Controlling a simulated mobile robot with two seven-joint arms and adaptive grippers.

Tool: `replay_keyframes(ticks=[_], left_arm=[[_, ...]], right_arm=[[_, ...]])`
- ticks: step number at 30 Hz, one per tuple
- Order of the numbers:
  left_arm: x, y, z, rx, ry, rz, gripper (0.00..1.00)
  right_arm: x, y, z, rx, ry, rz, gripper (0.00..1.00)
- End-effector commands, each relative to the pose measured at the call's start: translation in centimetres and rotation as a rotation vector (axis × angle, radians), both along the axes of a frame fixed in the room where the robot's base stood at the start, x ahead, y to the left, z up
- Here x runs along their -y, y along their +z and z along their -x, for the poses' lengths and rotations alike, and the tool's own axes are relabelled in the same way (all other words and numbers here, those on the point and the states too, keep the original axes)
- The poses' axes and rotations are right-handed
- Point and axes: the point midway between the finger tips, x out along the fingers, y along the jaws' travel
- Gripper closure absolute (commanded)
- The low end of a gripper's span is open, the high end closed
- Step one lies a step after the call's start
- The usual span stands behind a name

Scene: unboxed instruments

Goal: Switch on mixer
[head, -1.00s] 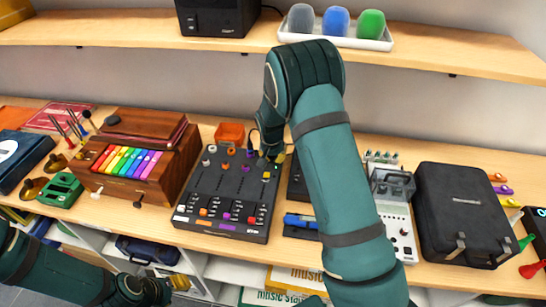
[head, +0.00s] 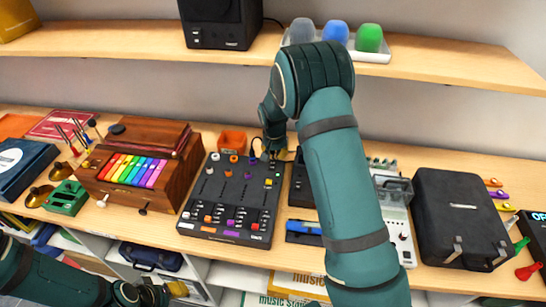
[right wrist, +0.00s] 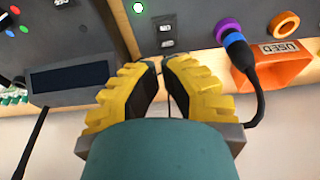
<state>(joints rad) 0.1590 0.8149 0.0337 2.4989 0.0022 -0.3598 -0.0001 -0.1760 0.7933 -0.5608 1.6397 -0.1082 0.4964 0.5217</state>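The mixer (head: 235,195) is a black slab with coloured knobs and faders, on the wooden counter left of my right arm. My right gripper (head: 274,157) is over its back right corner. In the right wrist view the yellow fingertips (right wrist: 161,62) point at the mixer's panel (right wrist: 200,12) and come together with nothing visible between them.
An orange tray (head: 232,141) and a plugged cable (right wrist: 258,95) are at the mixer's back edge. A wooden box with rainbow keys (head: 140,170) stands left. A grey device (head: 393,195) and black case (head: 462,215) stand right. A shelf (head: 450,60) runs above.

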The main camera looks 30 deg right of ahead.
Motion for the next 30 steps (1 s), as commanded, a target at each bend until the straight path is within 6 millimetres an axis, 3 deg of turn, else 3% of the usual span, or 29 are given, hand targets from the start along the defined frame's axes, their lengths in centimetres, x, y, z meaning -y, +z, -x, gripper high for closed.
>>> replay_keyframes(ticks=[6, 13, 30], left_arm=[[0.0, -0.4, 0.0, -0.001, 0.0, 0.0, 0.53], [0.1, -0.4, 0.0, -0.001, -0.001, 0.0, 0.53], [0.0, -0.3, 0.0, 0.0, 0.0, 0.0, 0.53]], right_arm=[[-1.7, 4.3, 1.9, 0.002, 0.004, -0.003, 1.0], [-2.6, 7.3, 3.1, 0.001, 0.003, -0.001, 1.0], [-2.9, 8.2, 3.6, -0.001, 0.001, -0.002, 1.0]])
